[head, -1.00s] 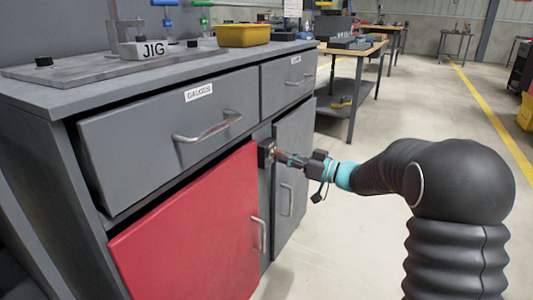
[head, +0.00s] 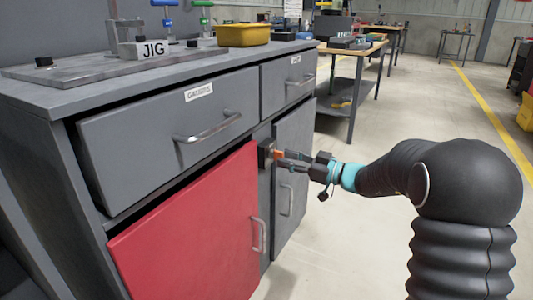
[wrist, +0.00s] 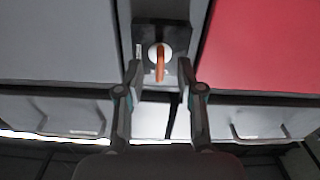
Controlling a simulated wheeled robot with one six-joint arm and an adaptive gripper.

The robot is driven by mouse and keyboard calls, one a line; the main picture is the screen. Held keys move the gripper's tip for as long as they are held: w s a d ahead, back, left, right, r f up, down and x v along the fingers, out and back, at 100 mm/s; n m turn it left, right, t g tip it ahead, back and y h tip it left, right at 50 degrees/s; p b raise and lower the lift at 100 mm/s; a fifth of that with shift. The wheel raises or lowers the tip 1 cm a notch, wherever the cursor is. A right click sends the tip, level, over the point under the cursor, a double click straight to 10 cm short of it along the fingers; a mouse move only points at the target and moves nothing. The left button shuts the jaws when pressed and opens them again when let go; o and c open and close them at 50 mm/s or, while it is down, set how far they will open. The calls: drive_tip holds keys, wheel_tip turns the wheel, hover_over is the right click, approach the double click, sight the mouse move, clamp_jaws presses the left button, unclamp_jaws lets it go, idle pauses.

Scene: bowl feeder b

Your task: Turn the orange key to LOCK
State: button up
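The orange key (wrist: 160,65) sits in a round pale lock face on a dark lock block (wrist: 177,28). In the wrist view it stands upright in the picture, between the two finger tips. In the head view the key (head: 279,154) shows as a small orange spot by the lock block (head: 265,152), right of the red door's top corner. My gripper (wrist: 160,68) is open, one finger on each side of the key, with gaps visible. It also shows in the head view (head: 285,158). I cannot read any LOCK mark on the block.
The red cabinet door (head: 190,230) is left of the lock and a grey door (head: 293,170) is right of it. Drawers with handles (head: 208,128) are above. The bench top holds a JIG fixture (head: 150,49) and a yellow bin (head: 242,35).

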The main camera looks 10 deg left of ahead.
drive_tip(key=shift+v, duration=2.85)
drive_tip(key=s+f+m+g+h, duration=0.3)
drive_tip(key=s+f+m, duration=0.2)
drive_tip(key=f+m, duration=0.4)
drive_tip(key=s+d+f+m+g+h+p, duration=0.1)
drive_tip(key=s+d+m+h, duration=0.15)
drive_tip(key=s, duration=0.25)
drive_tip(key=s+d+f+m+g+h+p, duration=0.1)
drive_tip(key=s+m+g+h, duration=0.15)
drive_tip(key=s, duration=0.35)
drive_tip(key=s+d+r+m+t+h+p, duration=0.1)
drive_tip(key=s+d+r+t+h+p, duration=0.15)
drive_tip(key=s+d+r+h, duration=0.45)
drive_tip(key=s+d+r+m+t+h+p, duration=0.15)
drive_tip(key=s+d+r+p, duration=0.35)
drive_tip(key=s, duration=0.5)
wheel_tip(320, 180, up, 5)
drive_tip(key=s+n+t+p, duration=0.1)
drive_tip(key=s+t, duration=0.1)
drive_tip(key=shift+s+d+r+h, duration=0.15)
drive_tip(key=shift+s+r+h, duration=0.05)
drive_tip(key=shift+s+h, duration=0.15)
